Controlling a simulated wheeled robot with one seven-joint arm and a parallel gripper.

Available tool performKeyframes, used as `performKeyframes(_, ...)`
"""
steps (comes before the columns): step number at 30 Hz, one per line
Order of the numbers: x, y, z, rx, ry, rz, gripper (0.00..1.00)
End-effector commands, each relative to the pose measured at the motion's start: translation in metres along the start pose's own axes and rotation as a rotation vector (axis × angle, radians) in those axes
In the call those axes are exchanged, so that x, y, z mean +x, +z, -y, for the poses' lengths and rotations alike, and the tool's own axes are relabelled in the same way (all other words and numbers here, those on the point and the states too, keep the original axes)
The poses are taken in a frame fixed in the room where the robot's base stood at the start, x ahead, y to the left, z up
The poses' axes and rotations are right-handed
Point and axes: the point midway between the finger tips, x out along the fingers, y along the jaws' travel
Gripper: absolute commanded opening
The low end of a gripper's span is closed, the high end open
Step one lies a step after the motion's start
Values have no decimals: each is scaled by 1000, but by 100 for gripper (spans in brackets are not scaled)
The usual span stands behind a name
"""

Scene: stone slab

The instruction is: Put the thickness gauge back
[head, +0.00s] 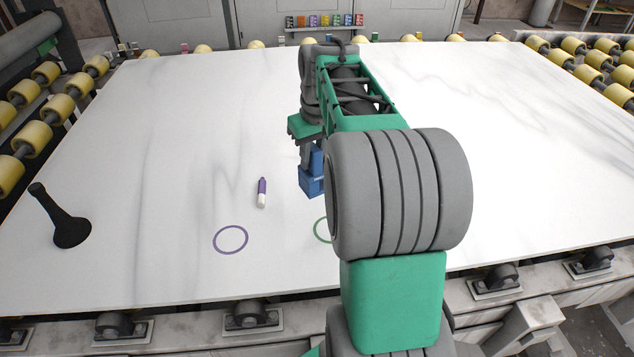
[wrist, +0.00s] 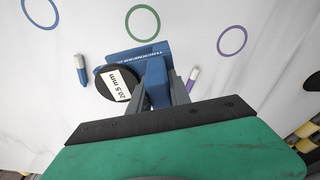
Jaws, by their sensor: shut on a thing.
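The thickness gauge is a blue block-like tool (head: 311,182), standing at the slab's middle, left of my forearm. In the wrist view its blue base (wrist: 125,55) carries lettering, and a round black dial reads "20.5 mm" (wrist: 121,86). My gripper (head: 307,152) is shut on the gauge's upright blue part; it also shows in the wrist view (wrist: 168,88). The gauge is at or just above the slab; I cannot tell if it touches. My arm hides part of it in the head view.
The white stone slab (head: 210,120) bears a purple ring (head: 230,240), a green ring (wrist: 142,22) and a blue ring (wrist: 40,12). A purple marker (head: 262,192), a blue marker (wrist: 80,70) and a black flared-base object (head: 68,225) are nearby. A rack of coloured items (head: 325,21) is behind.

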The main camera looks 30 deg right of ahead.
Motion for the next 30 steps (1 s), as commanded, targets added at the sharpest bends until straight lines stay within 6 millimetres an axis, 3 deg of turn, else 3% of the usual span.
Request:
performKeyframes(11,49,-76,-38,3,-1,2,0)
performKeyframes(15,85,-93,-47,3,-1,3,0)
performKeyframes(23,116,-110,-56,3,1,-1,0)
performKeyframes(27,139,-106,-55,4,0,1,0)
performKeyframes(30,146,-105,-56,3,2,-3,0)
